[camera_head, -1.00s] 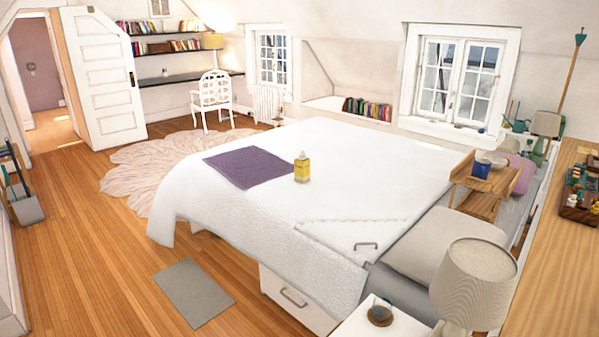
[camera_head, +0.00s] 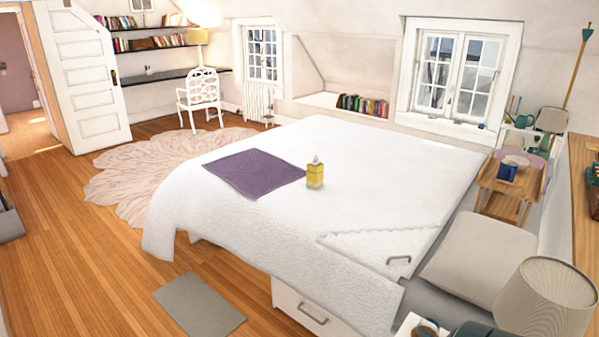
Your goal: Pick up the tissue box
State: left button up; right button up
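A small upright yellow box-like item (camera_head: 315,174) with a pale top stands on the white bed (camera_head: 380,165), just right of a purple cloth (camera_head: 254,172). It may be the tissue box, but it is too small to tell for sure. A dark blue item (camera_head: 507,173) on the wooden bed tray (camera_head: 497,184) is also too small to identify. Neither of my grippers shows in the view.
A bedside table with a beige lamp (camera_head: 548,298) is at the lower right, cut off by the frame. A grey mat (camera_head: 199,303) lies on the wooden floor (camera_head: 90,260) left of the bed. A white chair (camera_head: 199,100) stands at the back.

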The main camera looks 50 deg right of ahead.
aim_at(316, 173)
jog(key=i+z, duration=0.15)
jog(key=i, duration=0.3)
jog(key=i+j+z, duration=0.1)
jog(key=i, duration=0.35)
jog(key=i+j+z, duration=0.15)
jog(key=i, duration=0.3)
jog(key=i+z, duration=0.35)
jog(key=z, duration=0.15)
jog(key=i+z, duration=0.45)
jog(key=i+j+z, duration=0.15)
jog(key=z, duration=0.35)
jog(key=i+l+z, duration=0.15)
jog(key=i+z, duration=0.85)
jog(key=z, duration=0.15)
jog(key=i+z, duration=0.15)
jog(key=i, duration=0.15)
jog(key=u, duration=0.15)
